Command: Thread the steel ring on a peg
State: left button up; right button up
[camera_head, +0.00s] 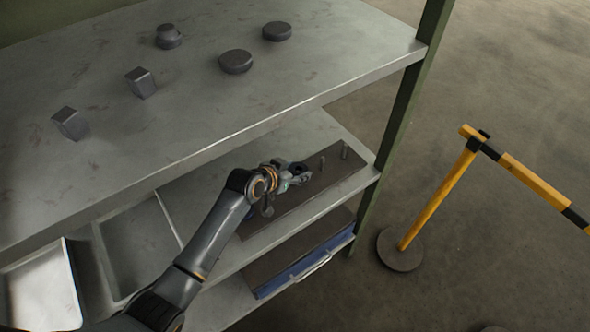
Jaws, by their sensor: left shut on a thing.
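My left arm comes in from the lower left, and my left gripper (294,177) is over a dark peg board (335,179) on the middle shelf. It is shut on a small dark round thing at its fingertips, which appears to be the steel ring (299,168). The gripper partly hides it, so I cannot tell whether it is around a peg. Two short upright pegs show on the board to the right of the gripper: a nearer peg (322,163) and a farther peg (345,150). The left part of the board is behind my gripper and arm. My right gripper is not in view.
The top shelf (200,110), with its front edge just behind my arm, carries several dark metal blocks and discs. Metal trays (140,247) lie at the lower left. A blue-fronted drawer (305,265) sits below. A green post (395,125) and a yellow-black barrier (437,197) stand right.

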pick_arm(q)
jog(key=shift+r, duration=0.1)
jog(key=o, duration=1.6)
jog(key=shift+s, duration=0.1)
jog(key=v, duration=1.2)
